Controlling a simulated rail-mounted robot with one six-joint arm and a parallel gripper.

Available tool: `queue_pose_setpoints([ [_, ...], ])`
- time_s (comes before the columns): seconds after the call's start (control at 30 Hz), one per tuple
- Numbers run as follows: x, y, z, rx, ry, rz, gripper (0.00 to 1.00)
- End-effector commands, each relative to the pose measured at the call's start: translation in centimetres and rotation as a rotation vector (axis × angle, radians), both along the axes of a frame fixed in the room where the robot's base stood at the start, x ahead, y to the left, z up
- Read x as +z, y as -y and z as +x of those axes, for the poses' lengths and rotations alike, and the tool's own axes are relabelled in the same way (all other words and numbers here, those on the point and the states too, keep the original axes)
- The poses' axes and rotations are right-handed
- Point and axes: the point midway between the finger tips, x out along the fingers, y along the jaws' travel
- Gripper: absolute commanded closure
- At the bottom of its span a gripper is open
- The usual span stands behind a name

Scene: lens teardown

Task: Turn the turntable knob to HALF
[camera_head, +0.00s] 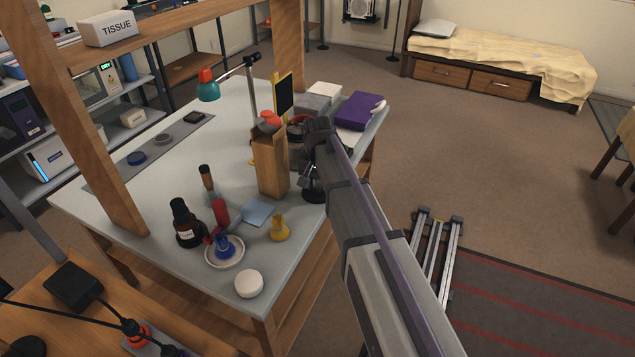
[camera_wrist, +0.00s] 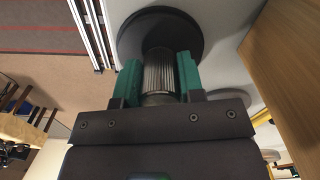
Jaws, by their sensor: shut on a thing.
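In the wrist view, a grey ribbed cylindrical knob (camera_wrist: 160,72) stands in front of a dark round disc (camera_wrist: 135,32). My gripper (camera_wrist: 160,75) has one green finger on each side of the knob and is shut on it. No marking or pointer for HALF can be read in either view. In the head view, my arm reaches down to the table's right edge, and my gripper (camera_head: 314,188) is small and mostly hidden by the arm and a wooden block. The knob cannot be made out there.
A tall wooden holder (camera_head: 270,165) stands just left of my gripper. A dark bottle (camera_head: 187,224), a white saucer (camera_head: 225,262), a yellow piece (camera_head: 279,229) and a white round pad (camera_head: 248,284) stand at the table's near end. A purple box (camera_head: 360,111) lies behind.

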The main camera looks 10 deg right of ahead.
Motion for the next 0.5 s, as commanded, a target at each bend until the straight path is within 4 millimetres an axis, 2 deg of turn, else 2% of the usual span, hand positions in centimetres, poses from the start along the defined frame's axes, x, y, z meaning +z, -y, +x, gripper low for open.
queue_pose_setpoints([
  [0.4,-0.02,0.01,-0.04,-0.008,-0.001,0.0,0.88],
  [0.43,-0.02,0.01,-0.04,-0.008,-0.001,0.0,0.63],
  [0.5,-0.02,0.01,-0.04,-0.007,-0.001,0.0,0.56],
])
